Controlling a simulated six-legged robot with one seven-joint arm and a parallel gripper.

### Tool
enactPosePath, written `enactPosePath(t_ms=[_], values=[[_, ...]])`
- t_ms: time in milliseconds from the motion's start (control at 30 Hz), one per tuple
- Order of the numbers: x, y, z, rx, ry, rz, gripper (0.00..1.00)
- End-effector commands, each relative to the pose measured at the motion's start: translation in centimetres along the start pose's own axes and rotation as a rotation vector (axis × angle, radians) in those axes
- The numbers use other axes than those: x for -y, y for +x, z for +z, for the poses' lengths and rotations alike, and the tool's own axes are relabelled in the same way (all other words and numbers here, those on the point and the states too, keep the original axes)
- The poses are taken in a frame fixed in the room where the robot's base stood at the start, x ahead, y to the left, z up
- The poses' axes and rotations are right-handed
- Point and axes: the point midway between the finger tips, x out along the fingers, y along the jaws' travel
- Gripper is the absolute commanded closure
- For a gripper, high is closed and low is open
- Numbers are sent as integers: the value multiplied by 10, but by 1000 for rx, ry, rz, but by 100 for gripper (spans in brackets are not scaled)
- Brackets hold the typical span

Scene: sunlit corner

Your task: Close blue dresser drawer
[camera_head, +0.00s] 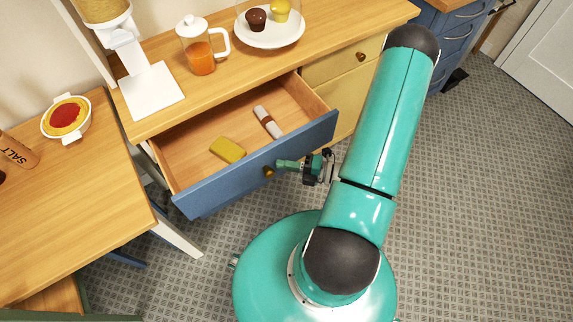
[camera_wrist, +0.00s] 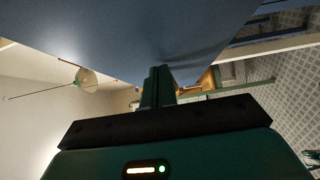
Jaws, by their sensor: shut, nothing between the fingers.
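The blue dresser drawer (camera_head: 220,192) is pulled out of the wooden-topped dresser, with its inside in view. A yellow sponge-like block (camera_head: 228,150) and a white roll with a brown band (camera_head: 268,121) lie in it. A small brass-coloured knob (camera_head: 268,172) is on its blue front. My gripper (camera_head: 281,164) is shut and empty, with its fingertips at the drawer front just right of the knob. I cannot tell whether they touch it. In the wrist view, the blue front (camera_wrist: 130,40) fills the top, close to the shut fingertips (camera_wrist: 160,72).
A glass pitcher (camera_head: 201,58) with orange drink, a plate (camera_head: 262,38) with muffins and a dispenser (camera_head: 130,60) stand on the dresser. A wooden table (camera_head: 60,210) with a pie dish (camera_head: 67,117) is at left. The tiled floor (camera_head: 480,190) at right is clear.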

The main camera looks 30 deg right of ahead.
Motion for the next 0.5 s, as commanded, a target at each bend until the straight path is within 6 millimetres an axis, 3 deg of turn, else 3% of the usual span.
enactPosePath(t_ms=[267,500], values=[[0,15,14,-2,-3,0,100],[0,50,49,-2,-4,1,100]])
